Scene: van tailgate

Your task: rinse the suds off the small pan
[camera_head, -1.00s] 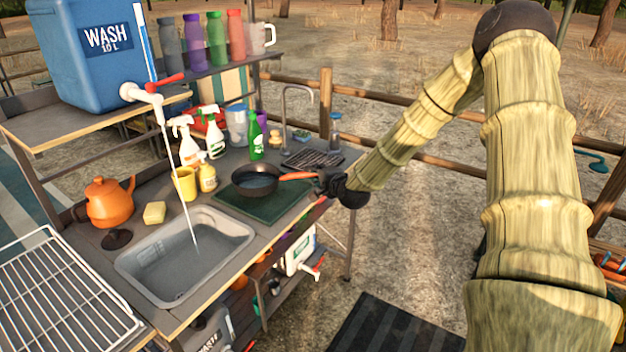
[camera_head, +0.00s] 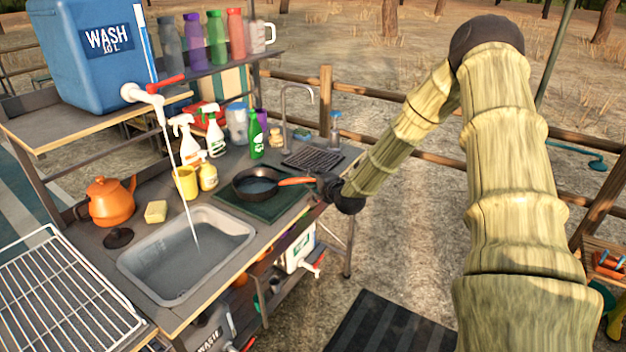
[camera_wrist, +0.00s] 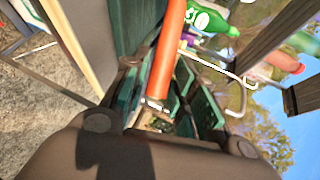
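The small dark pan (camera_head: 259,185) sits on or just above the dark green mat (camera_head: 268,211), right of the sink. Its inside looks bluish; I cannot make out suds. Its orange handle (camera_head: 296,181) points right, toward my gripper (camera_head: 322,186). In the wrist view the orange handle (camera_wrist: 168,50) runs between the fingers of my gripper (camera_wrist: 160,80), its end inside the gap. Whether the fingers press on it is unclear. A thin stream of water (camera_head: 182,170) falls from the wash tank's tap (camera_head: 150,95) into the grey sink (camera_head: 187,250).
A yellow sponge (camera_head: 156,212) and orange kettle (camera_head: 110,202) are left of the sink. A wire rack (camera_head: 60,290) lies at the near left.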

